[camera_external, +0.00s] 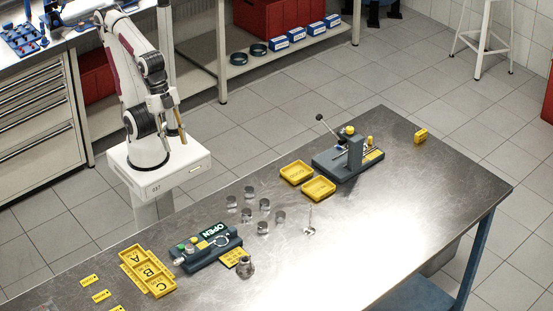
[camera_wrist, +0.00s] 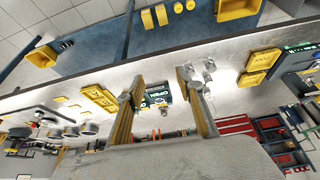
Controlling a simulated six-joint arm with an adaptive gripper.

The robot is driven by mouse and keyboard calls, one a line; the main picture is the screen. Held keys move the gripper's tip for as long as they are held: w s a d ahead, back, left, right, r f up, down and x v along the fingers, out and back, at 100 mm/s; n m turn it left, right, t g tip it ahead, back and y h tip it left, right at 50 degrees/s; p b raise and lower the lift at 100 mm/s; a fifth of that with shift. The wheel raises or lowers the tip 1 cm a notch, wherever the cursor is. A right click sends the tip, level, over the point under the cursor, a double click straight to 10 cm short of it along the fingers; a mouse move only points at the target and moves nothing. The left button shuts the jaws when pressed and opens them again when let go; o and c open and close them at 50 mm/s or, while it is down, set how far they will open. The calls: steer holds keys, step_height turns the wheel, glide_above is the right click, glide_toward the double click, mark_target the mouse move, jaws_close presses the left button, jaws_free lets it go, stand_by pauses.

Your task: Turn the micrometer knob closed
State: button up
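In the wrist view the OPEN sign (camera_wrist: 158,94) shows beyond and between my fingers. My gripper (camera_external: 180,130) is by my base, well away from the station. In the wrist view my gripper (camera_wrist: 159,85) has its fingers apart, with nothing held.
Yellow A, B, C trays (camera_external: 147,272) stand left of the station. Several metal cylinders (camera_external: 262,216) stand to its right, and another (camera_external: 245,268) stands in front. Yellow bins (camera_external: 318,188) and a lever fixture (camera_external: 350,160) are farther back. The bench's right part is mostly clear.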

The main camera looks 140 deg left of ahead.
steer(key=m+h, duration=0.2)
steer(key=m, duration=0.2)
glide_toward(189, 246)
steer(key=shift+w+d+f+g, duration=0.2)
steer(key=shift+w+d+g, duration=0.1)
steer(key=shift+w, duration=0.15)
steer(key=shift+a+x, duration=0.2)
steer(key=shift+x, duration=3.7)
jaws_close()
